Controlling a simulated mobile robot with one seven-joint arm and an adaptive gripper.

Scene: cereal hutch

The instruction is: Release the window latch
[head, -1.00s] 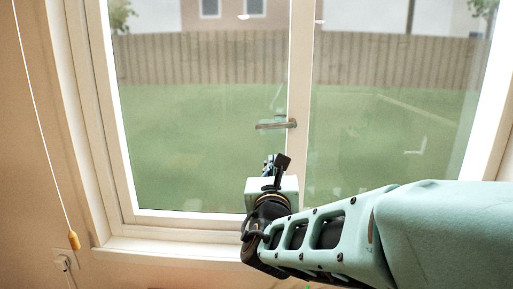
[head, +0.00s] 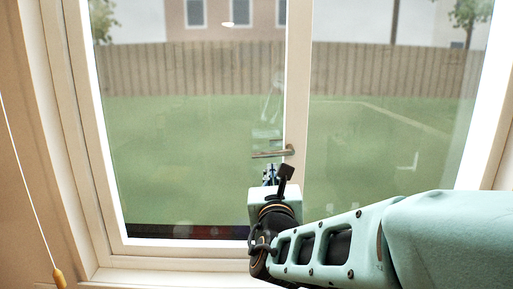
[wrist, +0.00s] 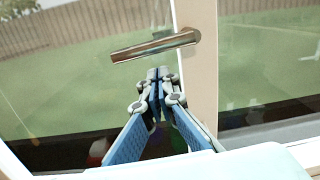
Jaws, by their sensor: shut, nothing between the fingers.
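The window latch is a metal lever handle (head: 272,153) on the white middle post of the window. It points left, nearly level, over the left pane. In the wrist view the handle (wrist: 155,46) lies just beyond and above the fingertips, with its pivot at the right on the post. My gripper (head: 271,172) is just below the handle in the head view. In the wrist view my gripper (wrist: 159,75) is shut, fingertips together, with nothing between them. A gap shows between the tips and the handle; whether they touch cannot be told for sure.
The window's middle post (head: 297,75) stands between two glass panes. The white sill (head: 170,262) runs below. A fence and grass show outside.

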